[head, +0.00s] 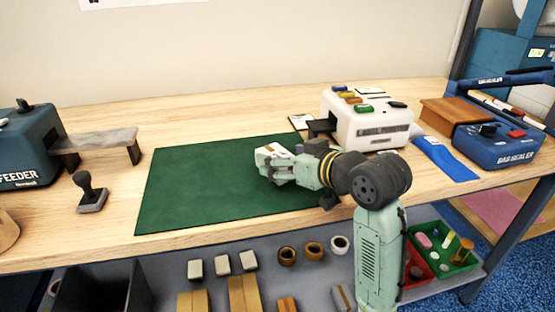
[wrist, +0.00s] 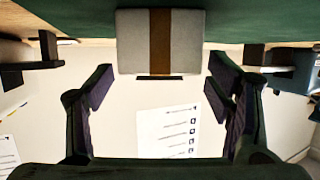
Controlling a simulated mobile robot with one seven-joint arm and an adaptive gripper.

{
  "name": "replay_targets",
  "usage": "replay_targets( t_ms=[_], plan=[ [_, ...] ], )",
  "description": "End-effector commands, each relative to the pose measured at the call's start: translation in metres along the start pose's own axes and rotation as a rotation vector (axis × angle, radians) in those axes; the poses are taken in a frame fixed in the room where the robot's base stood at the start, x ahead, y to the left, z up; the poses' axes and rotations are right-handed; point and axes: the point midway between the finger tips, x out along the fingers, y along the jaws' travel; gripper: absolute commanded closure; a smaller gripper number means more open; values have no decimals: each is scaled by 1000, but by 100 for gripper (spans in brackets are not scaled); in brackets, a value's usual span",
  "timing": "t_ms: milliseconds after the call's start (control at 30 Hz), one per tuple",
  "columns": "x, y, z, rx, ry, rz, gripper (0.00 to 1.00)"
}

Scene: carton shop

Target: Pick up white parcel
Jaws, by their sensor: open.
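The white parcel (head: 271,151) lies on the green mat (head: 190,186) on the wooden bench, partly hidden by my gripper in the head view. In the wrist view the parcel (wrist: 187,42) is a pale box with a brown stripe, at the top centre. My gripper (head: 269,172) is low over the mat at the parcel. In the wrist view its open fingers (wrist: 160,84) stand left and right of the parcel's line, with clear gaps. I see no contact between fingers and parcel.
A white machine (head: 368,122) with coloured buttons stands right of the mat. A blue bag sealer (head: 497,146) and blue strip (head: 444,158) are farther right. The feeder (head: 22,150) and a black stamp (head: 91,193) stand at the left. The mat's left part is clear.

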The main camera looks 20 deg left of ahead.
Motion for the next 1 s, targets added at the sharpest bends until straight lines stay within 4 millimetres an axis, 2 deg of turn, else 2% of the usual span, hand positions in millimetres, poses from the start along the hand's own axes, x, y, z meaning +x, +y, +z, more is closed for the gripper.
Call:
replay_targets(
  t_ms=[133, 367, 1000],
  plan=[
    [14, 0, 0, 0, 0, 0, 26],
    [16, 0, 0, -1, 0, 1, 26],
    [16, 0, 0, -1, 0, 1, 68]
  ],
)
